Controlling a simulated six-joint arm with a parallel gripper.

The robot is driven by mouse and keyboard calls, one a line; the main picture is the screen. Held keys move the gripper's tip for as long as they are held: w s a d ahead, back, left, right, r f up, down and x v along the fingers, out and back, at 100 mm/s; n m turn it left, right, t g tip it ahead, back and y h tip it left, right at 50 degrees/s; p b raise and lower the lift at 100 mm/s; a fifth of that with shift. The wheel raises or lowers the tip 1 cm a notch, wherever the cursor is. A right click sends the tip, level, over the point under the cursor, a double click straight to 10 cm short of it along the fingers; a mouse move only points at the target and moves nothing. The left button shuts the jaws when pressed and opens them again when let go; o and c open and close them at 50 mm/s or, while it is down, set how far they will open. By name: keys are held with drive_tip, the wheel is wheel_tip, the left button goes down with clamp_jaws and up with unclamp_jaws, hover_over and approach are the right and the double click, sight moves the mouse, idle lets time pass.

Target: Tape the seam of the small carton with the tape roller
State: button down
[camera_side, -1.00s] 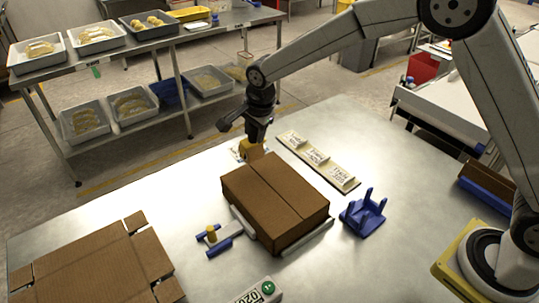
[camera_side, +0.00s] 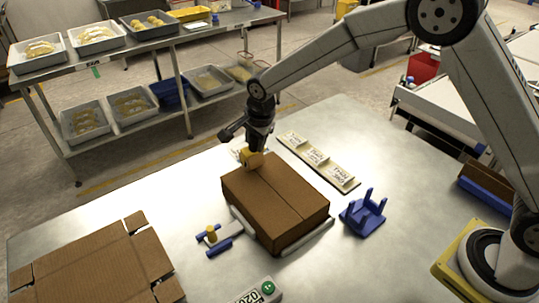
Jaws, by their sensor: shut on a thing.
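The small carton (camera_side: 270,204) is a closed brown box on the metal table, with a seam running along its top from the far left end to the near right. My gripper (camera_side: 255,148) is above the carton's far left end, pointing down. It is shut on the yellow tape roller (camera_side: 252,160), which is at or just over the top far edge near the seam. I cannot tell whether the roller touches the cardboard. The gripper's fingertips are small and partly hidden by the roller.
A blue cradle (camera_side: 364,213) stands right of the carton. A board with white labels (camera_side: 318,160) lies behind. Flattened cardboard (camera_side: 90,265) covers the front left; a device with a green button (camera_side: 268,288) is in front.

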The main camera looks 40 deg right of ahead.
drive_tip(key=shift+f, duration=0.45)
idle(0.4)
drive_tip(key=shift+s, duration=1.75)
drive_tip(key=shift+s+r, duration=0.1)
drive_tip(key=shift+s, duration=1.45)
drive_tip(key=shift+s, duration=1.6)
